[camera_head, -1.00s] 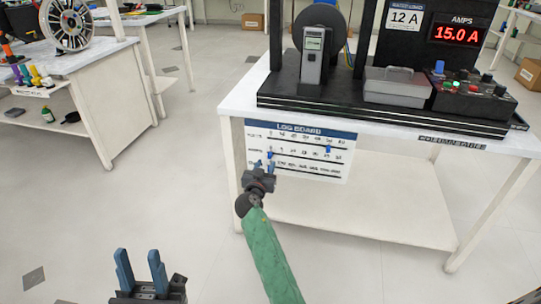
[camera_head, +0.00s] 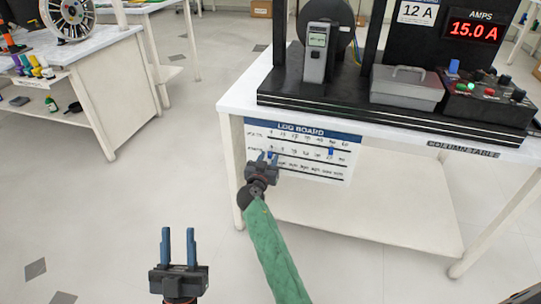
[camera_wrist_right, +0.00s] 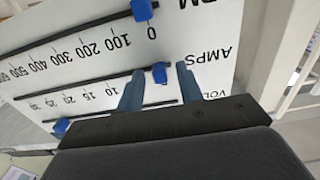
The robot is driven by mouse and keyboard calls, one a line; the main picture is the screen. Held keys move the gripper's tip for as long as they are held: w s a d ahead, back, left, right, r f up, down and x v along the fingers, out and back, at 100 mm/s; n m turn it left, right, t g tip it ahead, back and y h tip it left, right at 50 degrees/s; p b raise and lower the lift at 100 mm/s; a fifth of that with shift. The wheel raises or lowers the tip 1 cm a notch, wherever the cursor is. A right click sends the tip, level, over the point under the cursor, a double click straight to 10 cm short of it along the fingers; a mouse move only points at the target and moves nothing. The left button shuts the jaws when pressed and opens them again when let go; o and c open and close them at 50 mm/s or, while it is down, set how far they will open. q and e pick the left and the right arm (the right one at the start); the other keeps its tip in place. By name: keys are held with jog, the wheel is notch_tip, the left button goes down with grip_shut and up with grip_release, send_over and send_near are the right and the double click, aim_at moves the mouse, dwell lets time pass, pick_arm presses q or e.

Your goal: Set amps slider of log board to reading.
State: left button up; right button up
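The log board (camera_head: 338,140) hangs on the front of the table and shows upside down in the right wrist view (camera_wrist_right: 225,45). Its amps slider (camera_wrist_right: 160,72) is a blue knob at the zero end of the AMPS row. My right gripper (camera_head: 268,157) is at the board; in the right wrist view its open fingers (camera_wrist_right: 160,84) stand on either side of the amps slider, with gaps visible. The fingers hide the low AMPS numbers. The red amps display (camera_head: 472,28) reads 15.0 A. My left gripper (camera_head: 178,235) is open and empty, away from the board.
A blue RPM slider (camera_wrist_right: 141,10) and a blue volts slider (camera_wrist_right: 60,127) sit on the neighbouring rows. A card (camera_head: 417,12) beside the display reads 12 A. A grey case (camera_head: 405,90) stands on the table. The floor around my left gripper is clear.

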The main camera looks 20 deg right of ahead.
jog(key=shift+w+d, duration=0.1)
jog(key=shift+w, duration=0.1)
pick_arm(q)
jog(key=shift+w+d+f+g, duration=0.15)
jog(key=shift+f+g, duration=0.05)
jog(key=shift+f, duration=0.3)
jog(key=shift+w+d+f+g, duration=0.1)
jog(key=shift+w+f+g, duration=0.1)
jog(key=shift+f, duration=0.25)
jog(key=shift+r, duration=0.1)
